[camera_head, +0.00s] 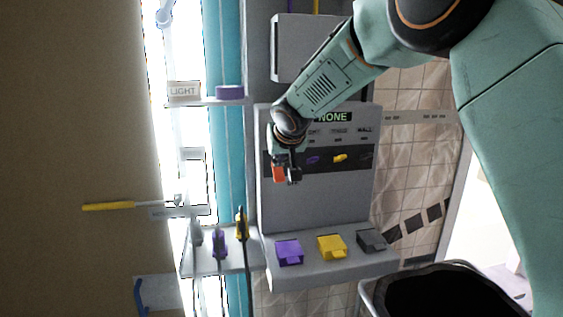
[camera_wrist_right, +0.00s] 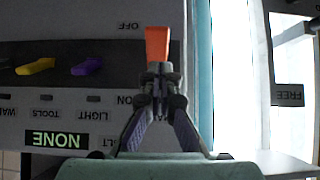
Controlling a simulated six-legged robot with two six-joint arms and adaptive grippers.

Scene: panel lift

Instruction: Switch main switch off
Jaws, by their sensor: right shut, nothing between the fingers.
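The control panel (camera_head: 315,205) is a grey upright board with a dark strip of levers. The orange lever (camera_head: 279,173) is at the strip's left end. In the right wrist view, the orange lever (camera_wrist_right: 157,43) points toward the side marked OFF, away from ON; its base is hidden behind my fingers. My right gripper (camera_head: 287,172) is at this lever, and its fingertips (camera_wrist_right: 160,78) are shut with nothing between them. They overlap the lever's lower part in the wrist view; I cannot tell whether they touch it. My left gripper is not in view.
Purple (camera_head: 313,160) and yellow (camera_head: 340,158) levers sit beside the orange one. A display (camera_head: 334,117) reads NONE. Below, a ledge holds purple (camera_head: 289,252), yellow (camera_head: 331,247) and dark (camera_head: 371,240) blocks. A shelf with tools (camera_head: 219,244) is left. A black bin (camera_head: 440,290) stands lower right.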

